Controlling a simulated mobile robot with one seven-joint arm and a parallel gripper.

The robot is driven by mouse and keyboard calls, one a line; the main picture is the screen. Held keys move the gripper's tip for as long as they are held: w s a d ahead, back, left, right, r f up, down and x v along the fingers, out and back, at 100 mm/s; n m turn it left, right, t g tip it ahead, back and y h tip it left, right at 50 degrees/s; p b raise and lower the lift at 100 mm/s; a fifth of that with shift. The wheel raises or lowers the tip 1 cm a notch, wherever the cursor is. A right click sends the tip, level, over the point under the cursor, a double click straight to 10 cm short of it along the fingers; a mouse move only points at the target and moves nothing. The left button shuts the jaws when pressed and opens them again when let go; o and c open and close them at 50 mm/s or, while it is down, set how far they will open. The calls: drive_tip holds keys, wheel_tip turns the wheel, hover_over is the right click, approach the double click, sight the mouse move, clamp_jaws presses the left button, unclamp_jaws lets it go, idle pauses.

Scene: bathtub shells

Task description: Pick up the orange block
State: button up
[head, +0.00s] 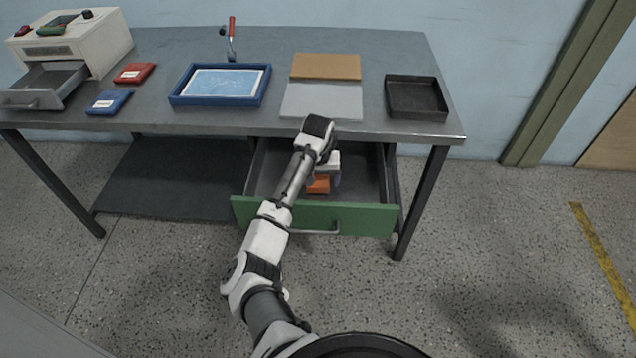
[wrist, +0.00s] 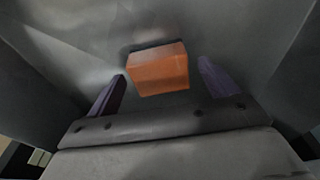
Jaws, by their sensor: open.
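The orange block (head: 318,184) lies in the open green-fronted drawer (head: 352,219) under the table, partly hidden by my arm in the head view. In the wrist view the orange block (wrist: 158,70) sits on the grey drawer floor, between and a little beyond the two purple fingers. My gripper (wrist: 160,85) is open, with a finger on either side of the block and a gap on both sides. In the head view my gripper (head: 331,176) reaches down into the drawer, its fingers mostly hidden.
The table (head: 400,55) holds a blue tray (head: 176,98), a black tray (head: 389,100), a brown and grey board (head: 325,67), red and blue packets, and a white cabinet (head: 105,42) with an open drawer.

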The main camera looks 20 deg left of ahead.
sight(318, 181)
drive_tip(key=shift+c, duration=0.2)
drive_tip(key=c, duration=1.1)
drive_tip(key=shift+r, duration=0.1)
wheel_tip(318, 181, up, 20)
drive_tip(key=o, duration=0.5)
drive_tip(key=c, duration=0.3)
